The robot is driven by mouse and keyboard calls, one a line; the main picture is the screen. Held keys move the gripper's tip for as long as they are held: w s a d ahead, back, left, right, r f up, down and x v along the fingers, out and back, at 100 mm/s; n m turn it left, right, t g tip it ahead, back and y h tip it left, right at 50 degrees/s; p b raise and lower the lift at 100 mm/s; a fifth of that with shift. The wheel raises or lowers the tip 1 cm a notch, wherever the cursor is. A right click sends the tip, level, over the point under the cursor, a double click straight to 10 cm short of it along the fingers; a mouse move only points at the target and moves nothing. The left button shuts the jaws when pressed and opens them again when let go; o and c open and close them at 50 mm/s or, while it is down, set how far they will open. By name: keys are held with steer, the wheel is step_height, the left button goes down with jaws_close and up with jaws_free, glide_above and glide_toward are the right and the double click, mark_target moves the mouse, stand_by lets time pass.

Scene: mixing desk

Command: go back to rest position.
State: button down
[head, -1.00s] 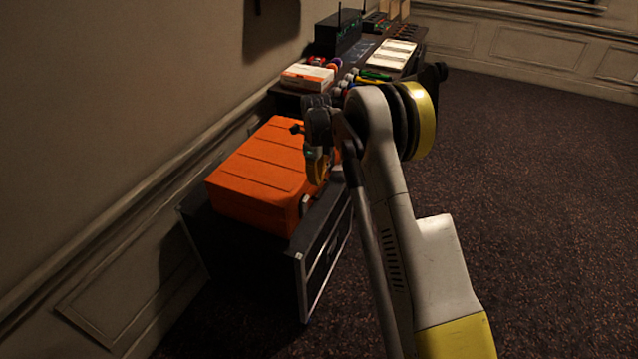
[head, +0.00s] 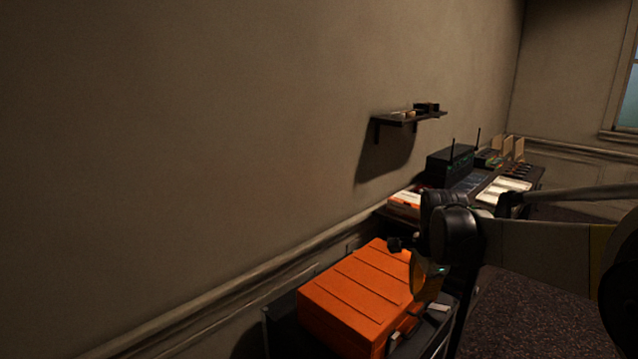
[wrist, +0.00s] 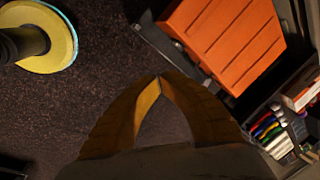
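My gripper (head: 428,277) hangs beside the right side of an orange case in the head view. In the wrist view its two yellow-brown fingers (wrist: 159,80) meet at their tips, with nothing visible between them and dark carpet beyond. My arm reaches in from the right edge of the head view.
The orange case (head: 352,292) sits on a dark low cabinet (head: 283,322) against the wall; it also shows in the wrist view (wrist: 225,40). Behind is a desk with a black antenna box (head: 450,166) and an orange-white box (head: 404,203). A wall shelf (head: 408,120) hangs above. Carpet (head: 520,315) lies clear at right.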

steer(key=s+a+r+n+t, duration=0.1)
steer(key=s+r+n, duration=0.25)
steer(key=s, duration=0.35)
steer(key=s+a+r+n+t, duration=0.1)
steer(key=s+a+r+n, duration=0.1)
steer(key=s+n, duration=0.4)
steer(key=s+a+f+n+t, duration=0.1)
steer(key=s+f+n+t, duration=0.1)
steer(key=s+n, duration=0.5)
steer(key=shift+s+a+f, duration=0.15)
steer(key=shift+s+f, duration=0.5)
steer(key=shift+s, duration=2.3)
